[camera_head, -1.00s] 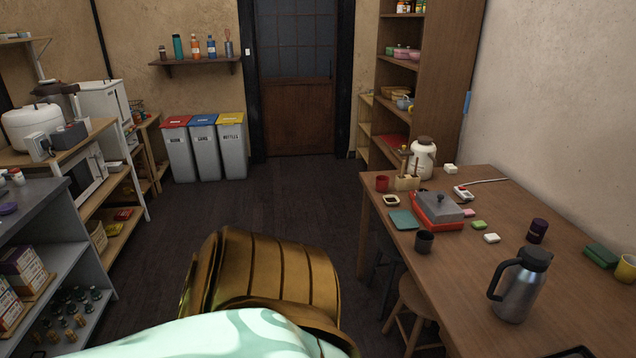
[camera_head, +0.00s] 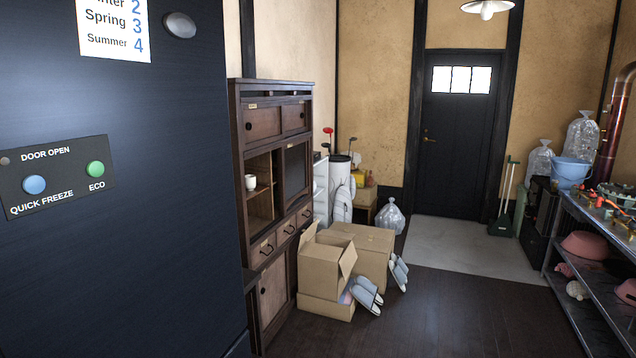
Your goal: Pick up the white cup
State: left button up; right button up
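A small white cup (camera_head: 250,182) stands upright on a shelf inside the open left part of a dark wooden cabinet (camera_head: 236,140), left of the picture's middle. The cup is some way off from me. Neither of my grippers shows in the head view.
A large dark fridge (camera_head: 150,270) fills the left side, close to me. Cardboard boxes (camera_head: 366,252) and slippers (camera_head: 398,272) lie on the floor by the cabinet. A metal shelf (camera_head: 590,290) stands at the right. Dark floor (camera_head: 450,315) is clear in the middle, towards a door (camera_head: 458,140).

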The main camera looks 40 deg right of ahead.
aim_at(250, 180)
jog(key=z, duration=1.05)
jog(key=i+l, duration=0.15)
jog(key=i, duration=0.15)
jog(key=i+l, duration=0.15)
jog(key=i, duration=0.15)
